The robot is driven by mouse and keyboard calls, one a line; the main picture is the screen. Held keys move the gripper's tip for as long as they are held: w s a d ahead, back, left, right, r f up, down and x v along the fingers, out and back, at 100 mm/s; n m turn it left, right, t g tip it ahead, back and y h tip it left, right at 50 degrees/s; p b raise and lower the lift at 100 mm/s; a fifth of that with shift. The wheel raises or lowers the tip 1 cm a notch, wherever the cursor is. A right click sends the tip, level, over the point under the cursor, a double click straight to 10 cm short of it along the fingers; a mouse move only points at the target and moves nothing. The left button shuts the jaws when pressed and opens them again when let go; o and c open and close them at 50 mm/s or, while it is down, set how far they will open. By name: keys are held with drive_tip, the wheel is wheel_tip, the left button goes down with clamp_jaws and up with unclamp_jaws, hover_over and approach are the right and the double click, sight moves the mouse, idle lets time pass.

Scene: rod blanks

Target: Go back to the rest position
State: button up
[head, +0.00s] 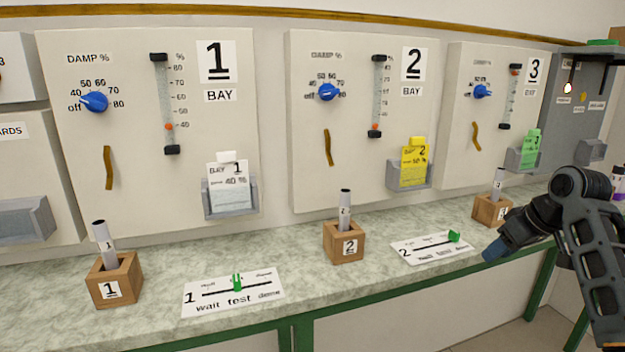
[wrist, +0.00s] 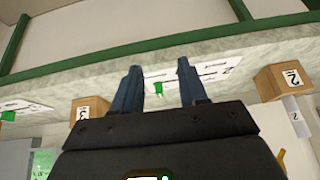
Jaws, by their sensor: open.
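My gripper (head: 492,254) is at the right in the head view, over the bench front by bay 2's white strip (head: 418,254). In the wrist view my gripper (wrist: 158,68) has its two blue fingers spread with nothing held. Strip 2 (wrist: 215,72) shows beyond them, its green slider (wrist: 158,88) appearing between the fingers. In the head view that slider (head: 454,236) is at the strip's right end. Strip 1 (head: 233,302) has its green slider (head: 237,282) near the middle. Grey rods stand in wooden block 1 (head: 128,271), block 2 (head: 344,256) and block 3 (head: 486,211).
The marbled bench (head: 60,310) has a green front edge. Panels for bay 1 (head: 130,130), bay 2 (head: 350,100) and bay 3 (head: 495,115) stand behind, with knobs, gauges and card holders. A grey board (head: 592,85) is at far right. Bench between the blocks is mostly clear.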

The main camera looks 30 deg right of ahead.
drive_tip(key=w+a+f+t, duration=0.2)
drive_tip(key=w+a+f, duration=0.35)
drive_tip(key=a, duration=0.45)
drive_tip(key=s+a+f+m+t, duration=0.15)
drive_tip(key=a+f, duration=0.35)
drive_tip(key=a, duration=0.7)
drive_tip(key=s+a+f+m+t, duration=0.1)
drive_tip(key=s+a+f+t, duration=0.3)
drive_tip(key=a, duration=0.8)
drive_tip(key=s+a+g+h, duration=0.1)
drive_tip(key=s+a, duration=0.8)
drive_tip(key=s, duration=0.4)
drive_tip(key=s+r+n+t+y, duration=0.1)
drive_tip(key=s+r+n, duration=0.1)
drive_tip(key=s+r, duration=0.3)
drive_tip(key=s+a+r+n+t+y, duration=0.1)
drive_tip(key=s+r+n, duration=0.2)
drive_tip(key=s+r, duration=0.3)
drive_tip(key=s, duration=0.4)
drive_tip(key=shift+s, duration=0.3)
